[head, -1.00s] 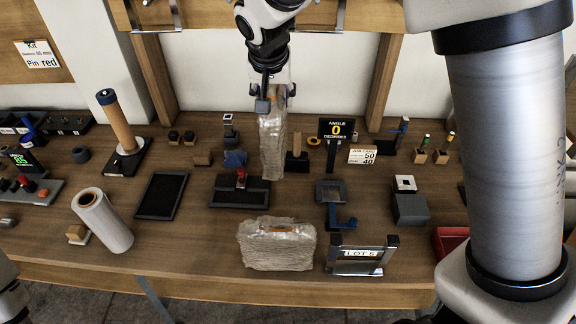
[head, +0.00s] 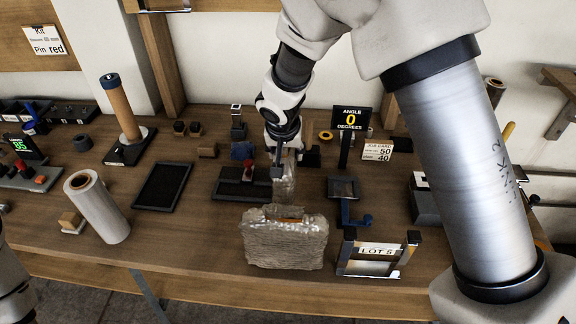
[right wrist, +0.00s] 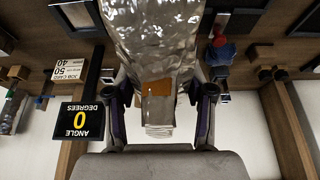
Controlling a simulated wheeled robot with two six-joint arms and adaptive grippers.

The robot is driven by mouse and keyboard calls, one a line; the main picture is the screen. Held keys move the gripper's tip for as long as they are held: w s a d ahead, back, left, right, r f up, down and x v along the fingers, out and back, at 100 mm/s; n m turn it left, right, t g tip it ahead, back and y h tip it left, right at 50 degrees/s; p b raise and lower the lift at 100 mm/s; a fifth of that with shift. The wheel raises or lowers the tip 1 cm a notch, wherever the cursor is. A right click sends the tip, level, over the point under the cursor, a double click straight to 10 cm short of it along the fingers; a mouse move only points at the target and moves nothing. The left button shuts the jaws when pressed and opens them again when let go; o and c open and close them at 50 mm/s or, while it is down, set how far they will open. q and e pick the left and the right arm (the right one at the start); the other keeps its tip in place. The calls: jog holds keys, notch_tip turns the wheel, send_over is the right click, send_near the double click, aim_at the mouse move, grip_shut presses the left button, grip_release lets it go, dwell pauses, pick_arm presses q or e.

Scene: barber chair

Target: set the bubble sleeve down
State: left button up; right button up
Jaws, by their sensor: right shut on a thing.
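The bubble sleeve (head: 286,186) is a clear, shiny wrapped piece with an orange-brown patch near its gripped end. My right gripper (head: 284,164) is shut on its upper end and holds it upright over the middle of the bench. In the right wrist view the sleeve (right wrist: 155,35) runs out from between the two fingers of the right gripper (right wrist: 162,92). My left gripper is not in view; only part of that arm shows at the lower left.
The LOT 5 stand (head: 372,255) is right of the wrapped pack. The angle display (head: 350,121) and a blue-handled fixture (head: 345,197) stand right of the sleeve. Bare bench (head: 185,240) shows front left.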

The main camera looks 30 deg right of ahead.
notch_tip(320, 180, down, 4)
jog(key=shift+r+b, duration=0.2)
jog(key=shift+b, duration=0.2)
jog(key=shift+f+b, duration=0.2)
jog(key=shift+b, duration=0.1)
jog(key=o, duration=1)
jog(key=shift+w, duration=0.1)
jog(key=shift+r, duration=0.1)
